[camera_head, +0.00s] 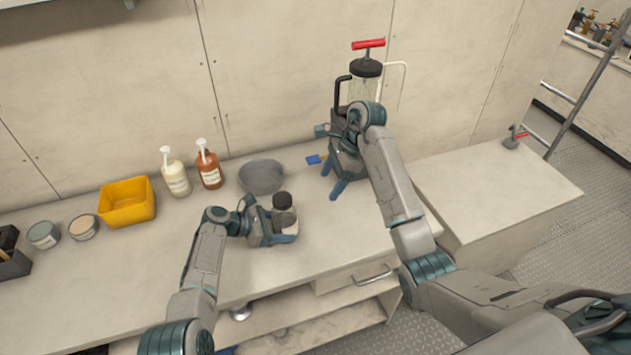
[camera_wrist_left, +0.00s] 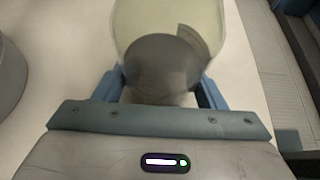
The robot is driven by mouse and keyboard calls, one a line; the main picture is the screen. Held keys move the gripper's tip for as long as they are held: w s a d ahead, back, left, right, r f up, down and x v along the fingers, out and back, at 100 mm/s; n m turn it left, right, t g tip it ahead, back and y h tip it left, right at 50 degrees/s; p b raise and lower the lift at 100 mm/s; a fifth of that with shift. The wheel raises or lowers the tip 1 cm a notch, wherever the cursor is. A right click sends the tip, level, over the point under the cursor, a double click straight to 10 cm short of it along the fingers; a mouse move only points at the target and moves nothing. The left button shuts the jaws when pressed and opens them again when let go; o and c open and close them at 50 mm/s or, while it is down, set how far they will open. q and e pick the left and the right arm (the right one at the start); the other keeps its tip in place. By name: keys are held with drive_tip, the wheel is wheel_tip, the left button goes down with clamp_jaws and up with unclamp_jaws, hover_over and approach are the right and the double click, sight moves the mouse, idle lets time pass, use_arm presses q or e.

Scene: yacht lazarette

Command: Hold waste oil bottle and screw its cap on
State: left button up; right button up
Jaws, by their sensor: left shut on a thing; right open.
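The waste oil bottle (camera_head: 287,217) stands upright at the counter's front part, a small pale container with a dark cap (camera_head: 283,200) at its top. I cannot tell whether the cap is threaded tight. My left gripper (camera_head: 284,228) is shut around the bottle's body from the left. In the left wrist view the bottle (camera_wrist_left: 165,20) shows pale and translucent between the blue fingers, with a dark rounded area low on it. My right gripper (camera_head: 332,179) is open and empty, pointing down, to the right of and behind the bottle, apart from it.
A grey bowl (camera_head: 262,177) stands behind the bottle. Two pump bottles, white (camera_head: 175,174) and brown (camera_head: 209,167), and a yellow bin (camera_head: 127,203) stand farther left. A red-handled extractor (camera_head: 364,85) rises behind my right arm.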

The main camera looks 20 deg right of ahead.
idle(0.3)
use_arm(q)
drive_tip(key=o, duration=1.5)
drive_tip(key=shift+c, duration=0.2)
drive_tip(key=v, duration=1.2)
drive_tip(key=shift+f, duration=0.1)
